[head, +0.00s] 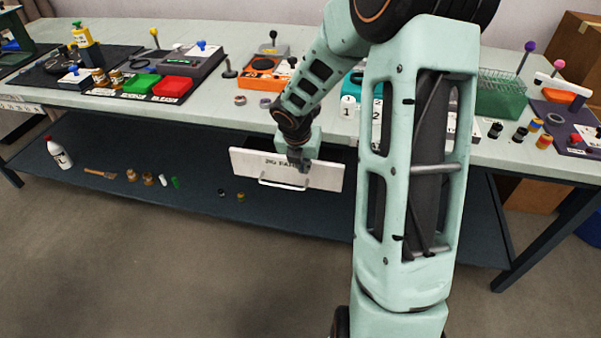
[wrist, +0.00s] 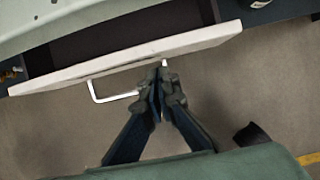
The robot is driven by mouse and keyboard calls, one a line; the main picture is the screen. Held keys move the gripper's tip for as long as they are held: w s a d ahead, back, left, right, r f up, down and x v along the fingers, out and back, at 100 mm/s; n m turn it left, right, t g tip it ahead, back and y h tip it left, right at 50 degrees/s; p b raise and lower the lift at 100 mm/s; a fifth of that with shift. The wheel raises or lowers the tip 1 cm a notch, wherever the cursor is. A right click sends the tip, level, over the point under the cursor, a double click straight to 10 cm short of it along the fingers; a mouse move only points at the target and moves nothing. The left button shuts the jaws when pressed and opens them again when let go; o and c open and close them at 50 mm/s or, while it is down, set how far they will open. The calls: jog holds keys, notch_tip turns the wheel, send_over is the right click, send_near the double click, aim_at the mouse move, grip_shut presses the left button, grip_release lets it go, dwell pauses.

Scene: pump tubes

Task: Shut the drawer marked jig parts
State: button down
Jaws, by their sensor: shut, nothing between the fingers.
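The drawer marked jig parts has a white front (head: 325,176) with its label partly hidden behind my gripper. It sits under the front edge of the bench and stands open. In the wrist view its dark inside shows behind the white front (wrist: 110,66). A white bar handle (head: 268,183) runs along the front; it also shows in the wrist view (wrist: 97,93). My gripper (head: 299,164) is shut and empty. Its fingertips (wrist: 160,72) are at the outer side of the drawer front, by the right end of the handle. I cannot tell whether they touch.
The bench top (head: 215,108) above holds trays, coloured bins and small parts. A dark lower shelf (head: 205,196) carries a white bottle (head: 59,154) and several small pieces. The floor in front of the bench is clear. A cardboard box (head: 575,50) stands behind at the right.

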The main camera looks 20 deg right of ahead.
jog(key=shift+w+d, duration=0.35)
jog(key=shift+w, duration=0.2)
jog(key=shift+w+r, duration=0.1)
jog(key=w+d+p, duration=0.1)
jog(key=p, duration=0.1)
jog(key=w+d+p, duration=0.1)
jog(key=w+p, duration=0.1)
jog(key=shift+r, duration=0.2)
jog(key=shift+w+d+f+p, duration=0.2)
jog(key=shift+w+d+p, duration=0.2)
jog(key=shift+w, duration=0.1)
jog(key=shift+a, duration=0.1)
